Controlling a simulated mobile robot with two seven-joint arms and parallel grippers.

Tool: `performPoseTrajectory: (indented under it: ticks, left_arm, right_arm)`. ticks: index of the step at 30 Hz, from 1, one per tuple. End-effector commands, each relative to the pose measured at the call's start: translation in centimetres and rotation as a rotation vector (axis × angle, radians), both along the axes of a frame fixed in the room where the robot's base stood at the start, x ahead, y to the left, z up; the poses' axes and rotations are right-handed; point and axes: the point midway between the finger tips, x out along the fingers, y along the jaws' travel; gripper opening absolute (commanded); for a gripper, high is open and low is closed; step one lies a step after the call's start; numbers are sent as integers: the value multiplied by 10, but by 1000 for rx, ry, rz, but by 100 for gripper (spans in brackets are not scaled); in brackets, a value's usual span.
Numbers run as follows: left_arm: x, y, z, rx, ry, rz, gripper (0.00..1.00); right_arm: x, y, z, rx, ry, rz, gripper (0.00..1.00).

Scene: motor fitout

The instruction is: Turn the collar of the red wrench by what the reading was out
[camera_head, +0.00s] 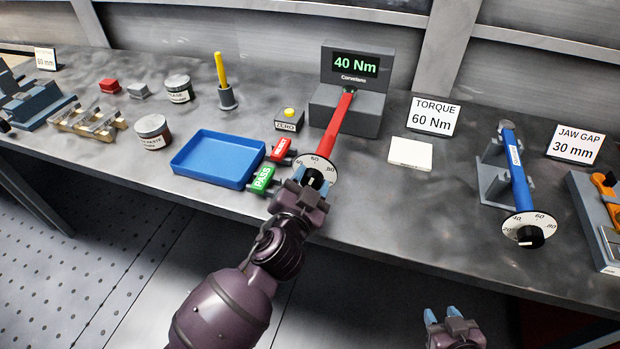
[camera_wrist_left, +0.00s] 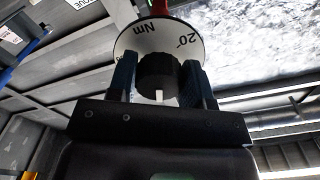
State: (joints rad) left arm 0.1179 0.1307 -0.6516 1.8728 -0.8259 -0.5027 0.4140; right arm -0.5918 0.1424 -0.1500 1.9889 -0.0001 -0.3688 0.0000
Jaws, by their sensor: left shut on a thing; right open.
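The red wrench (camera_head: 338,122) lies with its head in the grey torque tester (camera_head: 347,100), whose green display reads 40 Nm. Its white dial (camera_head: 321,163) faces the front edge, with 60 and 80 legible in the head view. My left gripper (camera_head: 312,182) is shut on the black collar (camera_wrist_left: 157,75) at the dial's centre. In the left wrist view the fingers (camera_wrist_left: 160,82) sit on both sides of the collar, with "20" and "Nm" legible on the dial. A card (camera_head: 433,115) reads TORQUE 60 Nm. My right gripper (camera_head: 443,314) is open and empty, low in front of the bench.
A blue tray (camera_head: 218,158), a green PASS stamp (camera_head: 262,180) and a red stamp (camera_head: 281,150) stand close left of my left gripper. A ZERO button (camera_head: 289,115) stands beside the tester. A blue wrench (camera_head: 517,165) rests in a holder at right. A white pad (camera_head: 410,154) lies between.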

Motion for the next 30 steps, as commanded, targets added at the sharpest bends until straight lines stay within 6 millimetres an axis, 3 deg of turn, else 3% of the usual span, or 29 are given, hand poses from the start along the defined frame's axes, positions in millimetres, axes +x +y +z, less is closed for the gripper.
performPoseTrajectory:
  ticks: [15, 30]
  left_arm:
    - [0, 1, 3, 446, -145, 1, 22]
    - [0, 1, 3, 671, -220, -1, 22]
  right_arm:
    - [-5, -1, 27, 0, -1, -5, 43]
    - [1, 0, 40, 0, -15, -2, 43]
